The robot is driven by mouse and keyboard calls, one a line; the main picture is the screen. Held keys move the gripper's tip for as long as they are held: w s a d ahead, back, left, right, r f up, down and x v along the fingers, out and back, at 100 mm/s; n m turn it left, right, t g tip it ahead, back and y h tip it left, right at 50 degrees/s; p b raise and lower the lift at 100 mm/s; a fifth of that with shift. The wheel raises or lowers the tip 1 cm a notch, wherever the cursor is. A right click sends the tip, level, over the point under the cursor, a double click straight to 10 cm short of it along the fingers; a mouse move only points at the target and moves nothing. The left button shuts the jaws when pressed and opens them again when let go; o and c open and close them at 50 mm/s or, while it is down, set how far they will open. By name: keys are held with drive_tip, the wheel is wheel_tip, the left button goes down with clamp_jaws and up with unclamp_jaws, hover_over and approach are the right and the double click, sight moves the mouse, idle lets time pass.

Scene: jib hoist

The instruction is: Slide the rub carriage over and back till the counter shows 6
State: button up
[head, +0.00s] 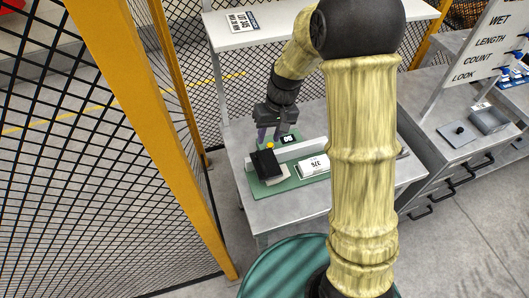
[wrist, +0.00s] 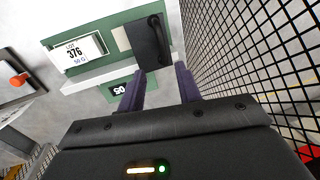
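The black rub carriage (head: 265,163) sits at the left end of the green base (head: 292,184), beside a white rail (head: 300,149); in the wrist view the carriage (wrist: 148,42) is just beyond my fingertips. A small dark counter (head: 288,139) with white digits lies behind the rail; it also shows in the wrist view (wrist: 119,89). Its digits look like a 0 and a 5, but the order is unclear. My gripper (wrist: 160,68) has its two purple fingers apart with nothing visible between them.
A white card marked 376 (head: 314,165) lies right of the carriage. A white shelf (head: 285,28) stands above the bench (head: 258,218). Wire mesh fencing (head: 70,120) with yellow posts is close on the left. A second bench (head: 440,115) with a tray stands right.

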sight(262, 159)
drive_tip(key=f, duration=0.2)
drive_tip(key=a+f, duration=0.1)
drive_tip(key=f, duration=0.2)
drive_tip(key=s+a+f, duration=0.1)
drive_tip(key=f, duration=0.2)
drive_tip(key=shift+p, duration=0.4)
drive_tip(key=shift+f, duration=0.35)
